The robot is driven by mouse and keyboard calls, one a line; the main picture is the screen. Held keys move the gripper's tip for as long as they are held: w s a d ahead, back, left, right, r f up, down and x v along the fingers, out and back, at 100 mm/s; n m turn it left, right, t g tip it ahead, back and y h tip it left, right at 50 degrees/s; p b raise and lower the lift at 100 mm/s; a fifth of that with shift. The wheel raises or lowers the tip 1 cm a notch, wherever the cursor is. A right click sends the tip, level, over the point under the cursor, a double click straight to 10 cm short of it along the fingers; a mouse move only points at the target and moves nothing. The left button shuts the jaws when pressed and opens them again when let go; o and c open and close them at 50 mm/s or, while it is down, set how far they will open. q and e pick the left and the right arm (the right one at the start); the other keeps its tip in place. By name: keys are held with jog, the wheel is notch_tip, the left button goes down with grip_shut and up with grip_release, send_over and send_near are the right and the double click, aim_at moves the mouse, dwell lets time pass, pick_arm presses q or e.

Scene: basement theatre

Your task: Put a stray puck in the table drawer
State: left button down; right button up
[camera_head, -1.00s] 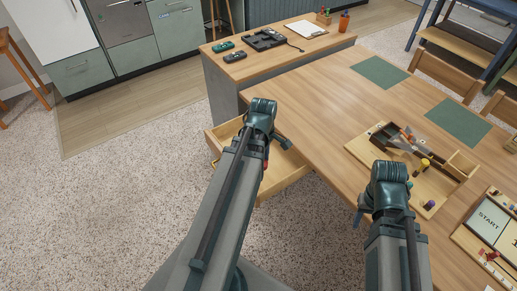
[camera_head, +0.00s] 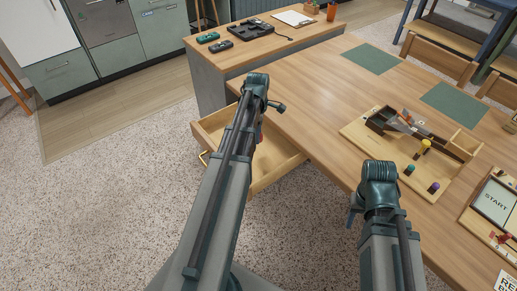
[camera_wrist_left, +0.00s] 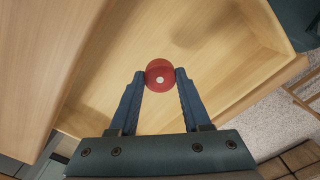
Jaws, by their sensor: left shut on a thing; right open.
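The wooden table (camera_head: 320,100) carries a game tray (camera_head: 440,190) with several small pegs, two green mats (camera_head: 370,58) and a START board (camera_head: 493,203). A side counter (camera_head: 225,65) with devices stands behind. Speckled floor at left is free.

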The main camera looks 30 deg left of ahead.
aim_at(258, 152)
pick_arm(q)
notch_tip(258, 152, down, 3)
jog(key=shift+f+b, duration=0.2)
jog(key=shift+b, duration=0.8)
pick_arm(e)
notch_tip(258, 152, down, 3)
jog(key=shift+f, duration=0.15)
pick_arm(q)
notch_tip(258, 152, down, 4)
jog(key=b, duration=0.3)
jog(key=shift+r+b, duration=0.15)
jog(key=shift+b, duration=0.25)
pick_arm(e)
notch_tip(258, 152, down, 4)
jog(key=shift+r, duration=0.15)
pick_arm(q)
jog(key=shift+c, duration=1.8)
grip_release()
notch_tip(258, 152, up, 12)
jog(key=p, duration=1.2)
jog(key=shift+r, duration=0.1)
pick_arm(e)
notch_tip(258, 152, up, 12)
